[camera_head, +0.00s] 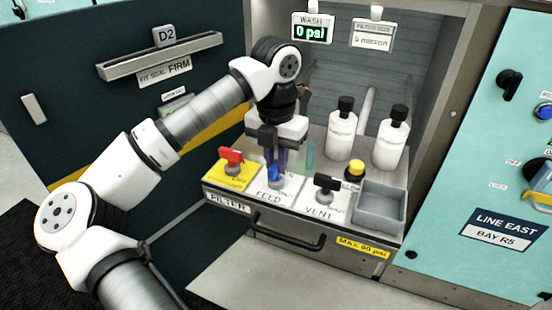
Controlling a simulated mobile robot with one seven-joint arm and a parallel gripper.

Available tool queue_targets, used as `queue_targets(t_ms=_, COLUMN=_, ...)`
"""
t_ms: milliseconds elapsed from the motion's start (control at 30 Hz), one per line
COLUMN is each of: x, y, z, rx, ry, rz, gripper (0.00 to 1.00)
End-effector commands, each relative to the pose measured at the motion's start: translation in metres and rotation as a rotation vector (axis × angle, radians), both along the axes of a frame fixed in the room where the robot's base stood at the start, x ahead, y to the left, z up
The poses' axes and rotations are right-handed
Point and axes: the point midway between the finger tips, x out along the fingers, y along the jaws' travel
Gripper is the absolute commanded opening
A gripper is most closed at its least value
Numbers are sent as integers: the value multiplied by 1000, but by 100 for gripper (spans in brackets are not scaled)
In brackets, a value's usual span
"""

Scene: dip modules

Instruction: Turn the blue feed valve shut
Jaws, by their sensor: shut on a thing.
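The blue feed valve (274,174) stands on a white plate marked FEED (270,195), between a red valve on a yellow plate and a black vent valve. My gripper (277,168) reaches down over the blue valve from above, with its fingers on the handle. It is shut on the handle. The fingers hide much of the handle, so I cannot tell which way it points.
The red valve (232,157) is close on the left and the black vent valve (327,184) on the right. A yellow knob (355,168), white bottles (342,134) and a grey bin (381,203) stand further right. The WASH display (313,29) reads 0 psi.

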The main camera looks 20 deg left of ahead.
Motion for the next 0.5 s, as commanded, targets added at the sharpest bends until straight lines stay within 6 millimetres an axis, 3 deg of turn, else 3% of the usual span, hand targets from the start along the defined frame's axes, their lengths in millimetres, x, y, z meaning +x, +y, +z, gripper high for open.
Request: queue_targets(t_ms=500, x=0, y=0, z=0, rx=1, ry=1, rz=-423, gripper=0)
